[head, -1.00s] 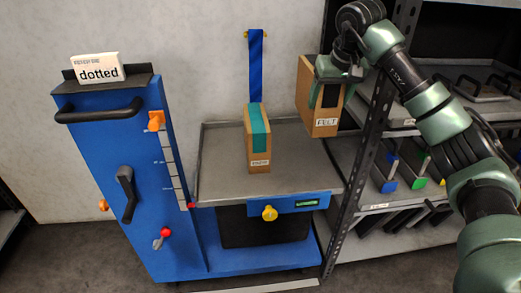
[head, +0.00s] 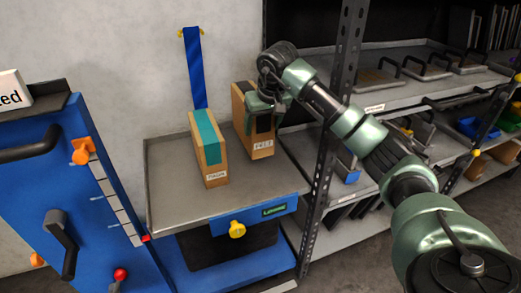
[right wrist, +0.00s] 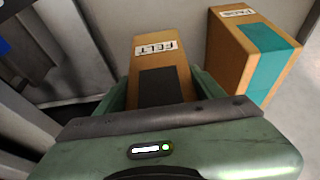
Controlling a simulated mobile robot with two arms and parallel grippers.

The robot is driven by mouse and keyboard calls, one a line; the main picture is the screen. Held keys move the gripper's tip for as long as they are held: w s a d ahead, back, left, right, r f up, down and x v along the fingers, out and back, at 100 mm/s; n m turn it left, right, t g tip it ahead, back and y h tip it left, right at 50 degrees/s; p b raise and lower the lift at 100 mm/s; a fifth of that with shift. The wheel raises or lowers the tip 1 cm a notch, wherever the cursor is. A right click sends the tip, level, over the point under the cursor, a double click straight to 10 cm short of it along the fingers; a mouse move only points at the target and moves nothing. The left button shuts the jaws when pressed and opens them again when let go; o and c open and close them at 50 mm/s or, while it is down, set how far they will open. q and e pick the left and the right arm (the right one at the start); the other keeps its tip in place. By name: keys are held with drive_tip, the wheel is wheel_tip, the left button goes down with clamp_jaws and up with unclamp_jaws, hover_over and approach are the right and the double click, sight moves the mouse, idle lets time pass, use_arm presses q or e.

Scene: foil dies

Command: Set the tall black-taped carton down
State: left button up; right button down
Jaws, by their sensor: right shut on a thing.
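The tall black-taped carton (head: 240,108) is brown cardboard with a "FELT" label. It is upright over the back right part of the grey tray top (head: 180,215); I cannot tell whether its base touches. My right gripper (head: 262,112) is shut on its upper part. The right wrist view shows the same carton (right wrist: 150,50) between the fingers, with its black tape and label. My left gripper is not in view.
A teal-taped carton (head: 213,165) stands close by on the left, with a gap between; it also shows in the right wrist view (right wrist: 232,55). A dark shelf post (head: 335,120) stands at the right. A blue strap (head: 194,70) hangs behind. The tray's left part is clear.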

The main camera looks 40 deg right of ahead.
sight(263, 141)
wheel_tip(263, 141, down, 3)
drive_tip(key=shift+f, duration=0.15)
wheel_tip(263, 141, down, 3)
drive_tip(key=shift+r+b, duration=0.1)
drive_tip(key=shift+b, duration=0.4)
drive_tip(key=shift+f, duration=0.55)
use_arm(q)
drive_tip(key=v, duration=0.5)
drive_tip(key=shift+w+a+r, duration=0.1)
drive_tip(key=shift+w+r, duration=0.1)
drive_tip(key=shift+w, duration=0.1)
use_arm(e)
drive_tip(key=shift+c, duration=1.1)
unclamp_jaws()
drive_tip(key=shift+f, duration=0.15)
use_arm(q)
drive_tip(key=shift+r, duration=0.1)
